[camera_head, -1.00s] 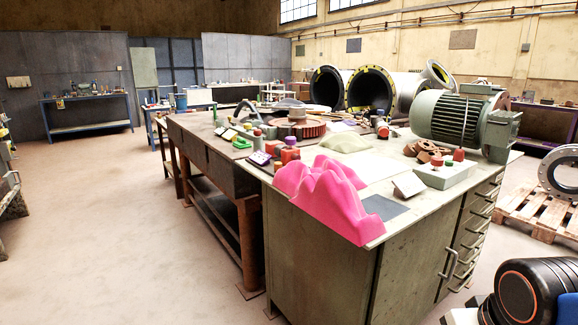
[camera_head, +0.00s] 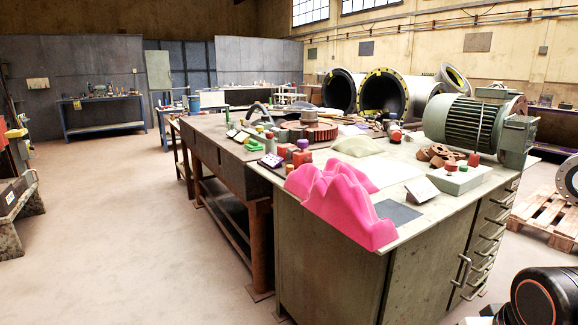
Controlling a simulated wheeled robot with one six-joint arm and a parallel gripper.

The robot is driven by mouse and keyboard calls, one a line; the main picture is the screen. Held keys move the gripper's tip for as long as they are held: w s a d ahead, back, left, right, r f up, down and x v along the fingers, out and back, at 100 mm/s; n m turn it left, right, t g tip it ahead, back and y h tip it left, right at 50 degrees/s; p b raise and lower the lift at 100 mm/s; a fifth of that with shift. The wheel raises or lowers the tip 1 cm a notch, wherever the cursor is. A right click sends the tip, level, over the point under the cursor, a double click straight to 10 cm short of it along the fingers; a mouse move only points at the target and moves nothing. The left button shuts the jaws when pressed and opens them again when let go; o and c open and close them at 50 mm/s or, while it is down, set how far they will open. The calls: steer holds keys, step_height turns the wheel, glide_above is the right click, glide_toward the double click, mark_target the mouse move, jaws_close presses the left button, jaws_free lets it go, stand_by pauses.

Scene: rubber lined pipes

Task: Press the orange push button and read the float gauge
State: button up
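A grey box (camera_head: 463,179) with a red knob and a green one on top sits on the right of the workbench top (camera_head: 408,176). Small blocks with red or orange-red tops (camera_head: 303,144) stand near the left edge of the bench, beside a purple device (camera_head: 271,160). I cannot tell for sure which of these is the orange push button. I cannot make out a float gauge. A dark rounded part of my arm shows at the lower right corner. My gripper is not in view.
A pink moulded form (camera_head: 340,203) lies on the bench's near corner. A large green motor (camera_head: 464,122) stands at the back right of the bench. Behind are large pipes (camera_head: 384,96) and a wooden pallet (camera_head: 546,217). Open floor (camera_head: 120,230) lies left of the bench.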

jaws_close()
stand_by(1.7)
